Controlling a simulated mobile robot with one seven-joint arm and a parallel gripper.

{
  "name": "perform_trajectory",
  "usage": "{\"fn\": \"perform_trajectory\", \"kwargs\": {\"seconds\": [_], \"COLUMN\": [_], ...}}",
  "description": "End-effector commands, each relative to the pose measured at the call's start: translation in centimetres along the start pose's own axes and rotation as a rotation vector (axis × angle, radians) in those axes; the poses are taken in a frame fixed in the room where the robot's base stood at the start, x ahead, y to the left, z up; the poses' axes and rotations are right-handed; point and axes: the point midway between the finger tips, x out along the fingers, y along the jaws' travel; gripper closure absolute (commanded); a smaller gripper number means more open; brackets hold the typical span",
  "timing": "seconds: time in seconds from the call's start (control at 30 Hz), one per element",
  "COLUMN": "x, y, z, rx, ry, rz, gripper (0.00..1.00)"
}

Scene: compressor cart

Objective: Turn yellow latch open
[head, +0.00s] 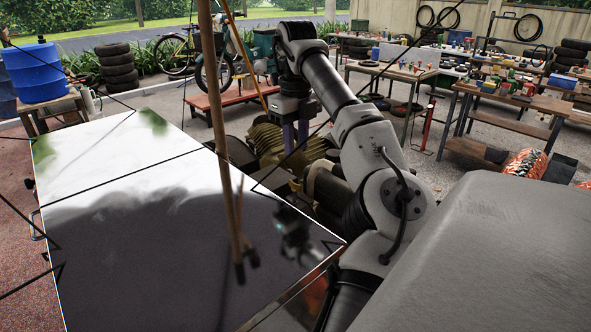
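I cannot make out a yellow latch in the head view. A dull yellow-olive finned compressor part (266,143) sits low on the cart, beyond the glossy panel. My gripper (296,150) points down at this machinery, at the end of my grey and white arm. Its two purple-grey fingers show as upright strips over the right side of the finned part. Their tips are small and partly lost against the dark parts, so I cannot tell whether they touch anything or hold something.
A large glossy panel (130,190) fills the left foreground, with a thin brown pole (221,130) in front of it. A red bench (232,97) stands behind the cart. Workbenches (505,100) with tools stand at right, a blue barrel (37,72) and stacked tyres (117,66) at left.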

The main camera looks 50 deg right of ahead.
Motion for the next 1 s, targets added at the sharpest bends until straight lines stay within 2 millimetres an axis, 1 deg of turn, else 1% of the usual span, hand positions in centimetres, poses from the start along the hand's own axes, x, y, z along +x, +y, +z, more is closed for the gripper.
{"fn": "perform_trajectory", "kwargs": {"seconds": [0.03, 0.3, 0.4, 0.5, 0.67, 0.9, 0.93, 1.0], "x": [1.1, 6.2, 7.7, 8.8, 9.6, 9.7, 9.7, 9.7], "y": [0.0, 0.0, 0.0, 0.0, 0.0, 0.0, 0.0, 0.0], "z": [0.0, -0.1, 0.0, 0.0, 0.0, 0.0, 0.0, 0.0], "rx": [-0.002, 0.0, 0.0, -0.001, 0.0, 0.0, 0.0, 0.0], "ry": [0.0, 0.001, -0.001, 0.0, -0.002, -0.002, -0.002, -0.002], "rz": [0.005, 0.003, 0.002, 0.001, 0.0, 0.0, 0.0, 0.0], "gripper": [0.74, 0.74, 0.74, 0.74, 0.74, 0.74, 0.76, 0.85]}}
